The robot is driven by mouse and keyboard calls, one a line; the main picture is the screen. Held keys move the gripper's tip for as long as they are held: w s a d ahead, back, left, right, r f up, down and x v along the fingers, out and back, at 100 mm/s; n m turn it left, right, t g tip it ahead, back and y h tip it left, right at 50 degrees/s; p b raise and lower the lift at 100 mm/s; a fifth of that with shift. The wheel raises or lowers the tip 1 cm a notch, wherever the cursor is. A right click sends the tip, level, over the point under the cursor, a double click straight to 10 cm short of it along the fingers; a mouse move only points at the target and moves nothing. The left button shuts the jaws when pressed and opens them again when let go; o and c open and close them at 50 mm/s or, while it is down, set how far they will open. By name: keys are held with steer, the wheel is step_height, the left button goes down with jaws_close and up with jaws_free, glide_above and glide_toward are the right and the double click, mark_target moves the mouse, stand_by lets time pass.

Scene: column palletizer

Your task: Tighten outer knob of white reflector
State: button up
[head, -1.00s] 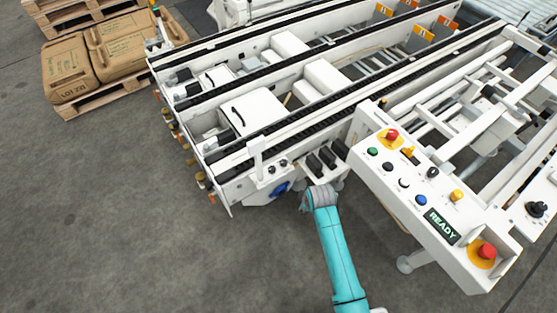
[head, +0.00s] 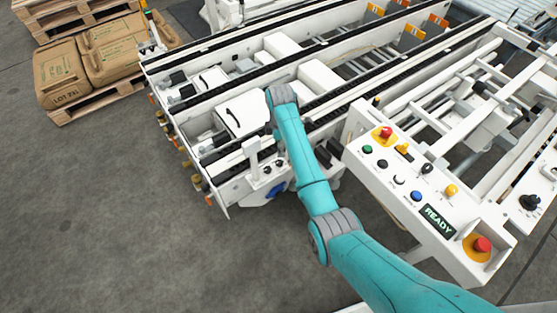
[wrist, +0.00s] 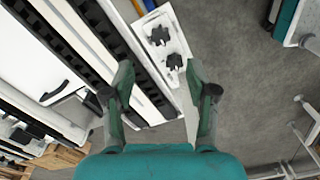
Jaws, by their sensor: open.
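A white plate (wrist: 152,22) with two black knobs shows in the wrist view; I take it for the reflector's mount. One black knob (wrist: 159,35) is farther from my gripper and the other (wrist: 174,62) is nearer; I cannot tell which is the outer one. In the head view a small white upright (head: 252,152) stands by dark knobs (head: 267,170) at the machine's near end. My gripper (wrist: 160,70) is open and empty, its fingers spread to either side of the nearer knob in the picture, with no contact visible. The head view does not show my fingers clearly.
White conveyor rails with black chains (head: 233,150) run beside the knobs. A control panel (head: 425,205) with buttons and a READY display stands to the right. Pallets with brown sacks (head: 62,72) are at the left. Grey floor (head: 110,220) at the lower left is clear.

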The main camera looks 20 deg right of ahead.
mark_target(280, 162)
step_height(280, 162, down, 10)
steer(key=shift+r, duration=0.1)
stand_by(0.4)
jaws_close()
